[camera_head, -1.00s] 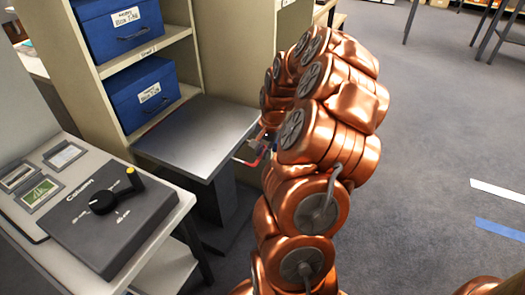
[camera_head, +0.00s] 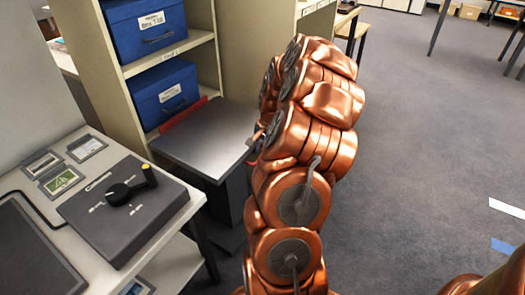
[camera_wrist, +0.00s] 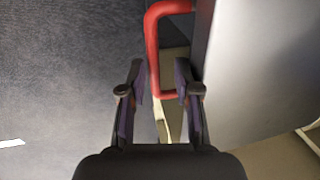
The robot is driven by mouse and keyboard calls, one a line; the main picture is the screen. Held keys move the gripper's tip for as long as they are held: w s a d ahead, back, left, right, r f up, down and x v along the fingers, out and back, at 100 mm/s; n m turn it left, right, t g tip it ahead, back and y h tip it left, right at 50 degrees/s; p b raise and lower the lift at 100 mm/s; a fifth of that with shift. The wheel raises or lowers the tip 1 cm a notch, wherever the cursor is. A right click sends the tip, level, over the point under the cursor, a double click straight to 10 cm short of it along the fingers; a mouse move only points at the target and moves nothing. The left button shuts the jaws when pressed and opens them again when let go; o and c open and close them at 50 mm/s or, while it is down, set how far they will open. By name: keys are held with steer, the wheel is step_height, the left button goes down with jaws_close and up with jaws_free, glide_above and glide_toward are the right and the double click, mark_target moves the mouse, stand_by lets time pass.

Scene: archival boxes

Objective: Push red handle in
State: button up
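The red handle (camera_wrist: 152,45) is a C-shaped bar on the side of the grey metal table (camera_wrist: 250,70) in the wrist view. Its lower bend lies in line with the gap between my fingers; I cannot tell whether they touch it. My gripper (camera_wrist: 160,82) is open, with nothing clamped between its fingers. In the head view, my gripper (camera_head: 257,138) is mostly hidden by my arm at the right edge of the metal table (camera_head: 215,140). A red strip (camera_head: 184,114) stands along the table's back left edge.
A shelf unit (camera_head: 90,60) with blue boxes (camera_head: 166,92) stands behind the table. A desk with a dark control box (camera_head: 122,208) and its yellow-tipped black lever (camera_head: 128,190) is at the left. Open carpet (camera_head: 420,150) lies to the right.

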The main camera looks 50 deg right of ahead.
steer(key=shift+s, duration=0.1)
step_height(320, 180, up, 12)
steer(key=s, duration=0.2)
steer(key=shift+s+d+f, duration=0.15)
steer(key=shift+d, duration=0.05)
stand_by(0.4)
stand_by(0.4)
